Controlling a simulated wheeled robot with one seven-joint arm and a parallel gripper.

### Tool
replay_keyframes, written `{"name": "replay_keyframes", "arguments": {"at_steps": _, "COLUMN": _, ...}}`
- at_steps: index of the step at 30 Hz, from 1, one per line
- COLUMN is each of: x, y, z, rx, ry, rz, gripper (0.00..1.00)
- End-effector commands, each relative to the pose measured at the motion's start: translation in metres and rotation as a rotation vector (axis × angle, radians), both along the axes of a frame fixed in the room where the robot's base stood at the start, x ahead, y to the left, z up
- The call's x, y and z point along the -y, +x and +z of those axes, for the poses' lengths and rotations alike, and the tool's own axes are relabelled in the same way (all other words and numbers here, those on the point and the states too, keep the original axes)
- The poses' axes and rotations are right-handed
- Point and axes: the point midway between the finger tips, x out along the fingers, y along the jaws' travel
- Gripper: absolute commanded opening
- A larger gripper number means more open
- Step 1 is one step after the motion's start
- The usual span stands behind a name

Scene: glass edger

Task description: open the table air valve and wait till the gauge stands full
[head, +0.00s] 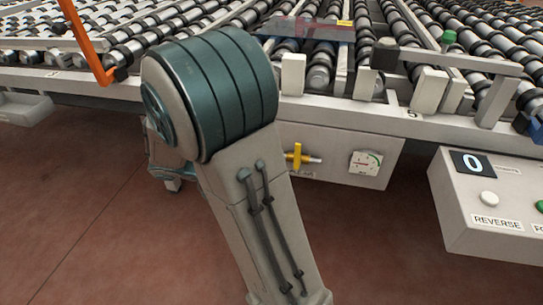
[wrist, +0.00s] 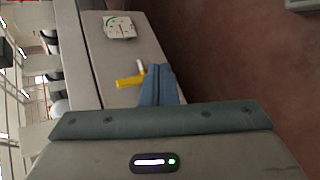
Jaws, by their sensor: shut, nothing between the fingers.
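The table air valve has a yellow lever (head: 297,156) on the pale box under the roller table. The lever stands roughly upright, across the short pipe that runs right from it. The wrist view also shows the yellow lever (wrist: 129,82). The round-dialled gauge (head: 365,163) sits right of the valve and shows in the wrist view too (wrist: 119,28); its needle is too small to read surely. My gripper (wrist: 159,72) is shut and empty, with its fingertips close beside the lever's end; I cannot tell whether they touch. In the head view my arm hides the gripper.
The roller table's front rail (head: 350,112) with white blocks overhangs the valve box (head: 335,175). A control box (head: 490,220) with a display reading 0 and a REVERSE button stands at the right. An orange bar (head: 88,45) rises at the upper left. The reddish floor in front is open.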

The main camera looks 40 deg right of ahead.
Motion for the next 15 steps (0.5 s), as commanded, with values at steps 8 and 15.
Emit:
{"name": "replay_keyframes", "arguments": {"at_steps": 8, "x": 0.009, "y": 0.072, "z": -0.029, "rx": 0.05, "ry": -0.442, "rz": 0.141, "gripper": 0.0}}
{"name": "replay_keyframes", "arguments": {"at_steps": 15, "x": 0.005, "y": 0.095, "z": -0.032, "rx": 0.099, "ry": -0.568, "rz": 0.205, "gripper": 0.0}}
